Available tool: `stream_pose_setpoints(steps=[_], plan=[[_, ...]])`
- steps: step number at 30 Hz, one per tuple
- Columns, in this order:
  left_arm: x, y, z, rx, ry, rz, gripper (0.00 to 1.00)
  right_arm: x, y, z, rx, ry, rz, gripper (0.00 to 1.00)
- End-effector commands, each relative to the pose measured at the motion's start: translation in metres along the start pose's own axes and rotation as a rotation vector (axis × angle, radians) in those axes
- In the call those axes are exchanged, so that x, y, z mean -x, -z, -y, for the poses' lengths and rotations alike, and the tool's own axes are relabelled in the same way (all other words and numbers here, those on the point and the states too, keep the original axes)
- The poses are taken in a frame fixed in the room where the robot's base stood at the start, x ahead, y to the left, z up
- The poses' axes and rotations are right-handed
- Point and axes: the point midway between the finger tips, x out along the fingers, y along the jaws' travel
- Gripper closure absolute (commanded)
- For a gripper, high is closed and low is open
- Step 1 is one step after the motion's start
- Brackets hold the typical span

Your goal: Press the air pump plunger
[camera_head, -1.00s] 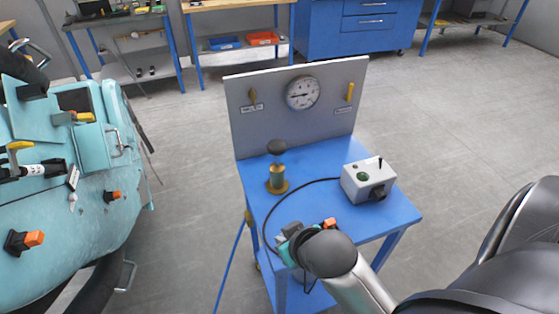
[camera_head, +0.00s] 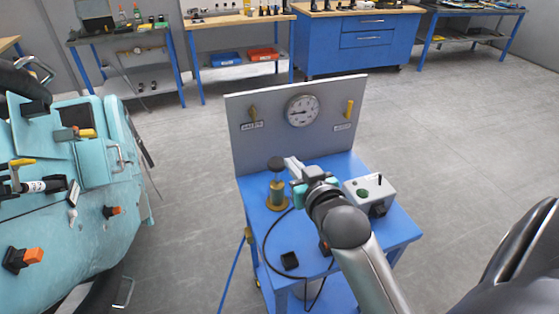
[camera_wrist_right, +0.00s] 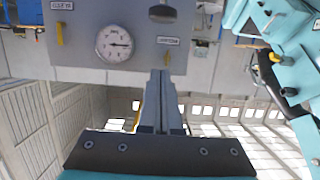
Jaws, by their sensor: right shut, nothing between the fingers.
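The air pump (camera_head: 278,190) is a brass cylinder standing upright on the blue table, with a black round plunger knob (camera_head: 276,163) raised above it. My right gripper (camera_head: 289,164) is shut and empty, its fingertips close to the right side of the knob. In the right wrist view the closed fingers (camera_wrist_right: 163,73) point toward the grey panel, and the black knob (camera_wrist_right: 162,12) shows beyond the tips at the top edge. I cannot tell whether the fingers touch the knob. My left gripper is not in view.
A grey panel (camera_head: 335,118) with a round gauge (camera_head: 302,111) and yellow levers stands behind the pump. A teal train body (camera_head: 60,230) is at the left.

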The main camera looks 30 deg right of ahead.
Motion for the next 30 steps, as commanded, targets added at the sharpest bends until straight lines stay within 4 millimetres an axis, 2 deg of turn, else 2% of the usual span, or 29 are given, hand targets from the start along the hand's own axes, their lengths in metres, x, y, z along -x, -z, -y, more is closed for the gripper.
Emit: stream_pose_setpoints(steps=[19,21,24,30], plan=[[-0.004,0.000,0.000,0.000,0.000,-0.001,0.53,-0.097,0.000,0.000,0.001,0.000,0.000,1.00],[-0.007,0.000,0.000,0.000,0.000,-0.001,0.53,-0.099,-0.015,0.000,0.000,0.001,0.007,1.00],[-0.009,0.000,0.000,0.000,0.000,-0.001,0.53,-0.102,-0.027,0.000,0.001,0.001,0.004,1.00],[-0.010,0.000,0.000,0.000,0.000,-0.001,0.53,-0.104,-0.039,0.000,0.001,0.001,0.001,1.00]])
